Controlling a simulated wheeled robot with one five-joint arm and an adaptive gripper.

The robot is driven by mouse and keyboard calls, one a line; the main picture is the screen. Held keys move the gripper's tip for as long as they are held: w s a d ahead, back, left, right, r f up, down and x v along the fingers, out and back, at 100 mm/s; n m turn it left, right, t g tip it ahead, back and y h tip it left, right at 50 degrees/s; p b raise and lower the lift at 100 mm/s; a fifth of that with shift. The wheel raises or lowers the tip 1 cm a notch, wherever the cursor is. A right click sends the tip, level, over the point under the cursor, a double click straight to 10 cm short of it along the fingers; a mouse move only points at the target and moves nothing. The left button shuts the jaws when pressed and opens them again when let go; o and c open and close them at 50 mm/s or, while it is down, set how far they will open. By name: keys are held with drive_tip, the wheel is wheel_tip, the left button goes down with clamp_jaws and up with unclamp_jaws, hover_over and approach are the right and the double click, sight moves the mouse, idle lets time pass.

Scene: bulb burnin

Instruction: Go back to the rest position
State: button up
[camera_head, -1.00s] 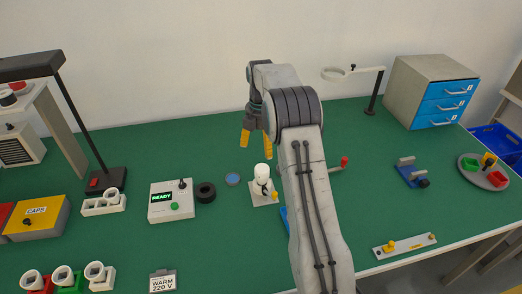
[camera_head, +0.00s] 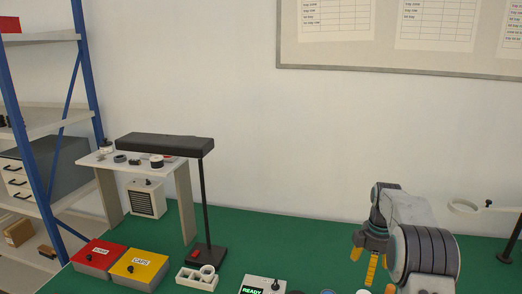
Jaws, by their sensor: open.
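My gripper (camera_head: 378,272) hangs from the arm at the lower right, with its two yellow fingertips apart and pointing down. No object shows between the fingers. It is over the green bench, in front of the white wall. The lower part of my arm is cut off by the bottom edge of the picture.
A black lamp (camera_head: 204,200) stands left of my gripper. Yellow CAPS box (camera_head: 140,268), red box (camera_head: 97,254) and a white socket block (camera_head: 197,279) sit on the green bench (camera_head: 290,240). The READY tester (camera_head: 263,286) is partly visible. A ring magnifier (camera_head: 466,206) is at right.

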drive_tip(key=f+m, duration=0.1)
drive_tip(key=m, duration=0.1)
drive_tip(key=s+f+m, duration=0.1)
drive_tip(key=m, duration=0.1)
drive_tip(key=f+m, duration=0.1)
drive_tip(key=m, duration=0.1)
drive_tip(key=shift+s+a+f+m, duration=0.15)
drive_tip(key=shift+a+m, duration=0.05)
drive_tip(key=shift+m, duration=0.1)
drive_tip(key=s+a+f+m+g, duration=0.25)
drive_tip(key=s+m, duration=0.45)
drive_tip(key=s, duration=0.4)
drive_tip(key=s+a+r+t, duration=0.3)
drive_tip(key=s+a+r, duration=0.2)
drive_tip(key=s+r, duration=0.3)
drive_tip(key=s+a+r+t, duration=0.3)
drive_tip(key=s+a+r, duration=0.3)
drive_tip(key=s, duration=0.7)
wheel_tip(320, 180, up, 2)
drive_tip(key=shift+s+a+r+n, duration=0.15)
drive_tip(key=shift+s+a+n, duration=0.1)
drive_tip(key=shift+s+n, duration=0.1)
drive_tip(key=shift+d, duration=0.1)
